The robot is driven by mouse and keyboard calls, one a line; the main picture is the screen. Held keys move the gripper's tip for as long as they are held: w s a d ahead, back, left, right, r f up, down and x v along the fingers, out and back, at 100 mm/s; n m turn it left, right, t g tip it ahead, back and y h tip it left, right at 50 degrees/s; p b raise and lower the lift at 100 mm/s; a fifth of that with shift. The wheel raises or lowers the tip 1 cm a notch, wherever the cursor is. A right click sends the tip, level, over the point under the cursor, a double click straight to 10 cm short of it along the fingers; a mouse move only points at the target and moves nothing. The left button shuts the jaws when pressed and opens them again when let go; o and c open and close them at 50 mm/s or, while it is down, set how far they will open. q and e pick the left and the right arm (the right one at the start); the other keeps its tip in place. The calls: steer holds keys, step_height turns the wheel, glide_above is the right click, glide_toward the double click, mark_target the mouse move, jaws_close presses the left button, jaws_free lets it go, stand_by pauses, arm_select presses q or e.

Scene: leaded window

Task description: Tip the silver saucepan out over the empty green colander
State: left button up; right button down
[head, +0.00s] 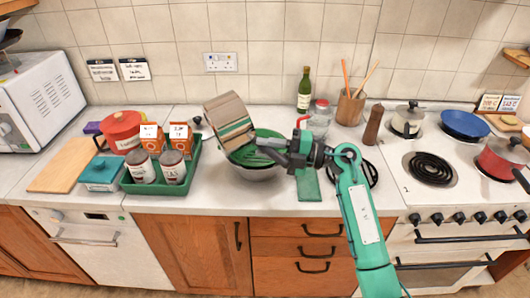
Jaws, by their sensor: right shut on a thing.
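The silver saucepan (230,115) is held tilted steeply above the counter, its shiny side mirroring beige and green bands. My right gripper (270,147) is shut at its lower right, apparently on the handle, which is mostly hidden. The green colander (272,134) is directly below and to the right of the pan, partly covered by the pan and gripper. A grey bowl shape (258,174) shows under it. I cannot see into the pan, nor tell whether anything is falling. My left gripper is not in view.
Left of the colander is a green tray (196,168) with cans and orange boxes. To the right are a glass jar (319,122), a green cloth (308,186), a pepper mill (373,126) and the hob (440,190). A green bottle (304,90) stands behind.

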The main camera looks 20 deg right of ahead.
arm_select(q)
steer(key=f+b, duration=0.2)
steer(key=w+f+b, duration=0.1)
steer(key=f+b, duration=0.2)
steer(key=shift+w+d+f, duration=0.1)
arm_select(e)
steer(key=w+d+f+m+t+y, duration=0.1)
steer(key=d+f+m+t+y, duration=0.2)
steer(key=d+m+t, duration=0.3)
steer(key=m+t, duration=0.2)
steer(key=m, duration=0.2)
steer(key=shift+w+d+t, duration=0.2)
steer(key=shift+d+t, duration=0.05)
steer(key=shift+t, duration=0.05)
steer(key=shift+r, duration=0.1)
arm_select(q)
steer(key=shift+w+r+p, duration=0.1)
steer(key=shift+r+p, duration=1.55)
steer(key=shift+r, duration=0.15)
arm_select(e)
steer(key=shift+r, duration=1.95)
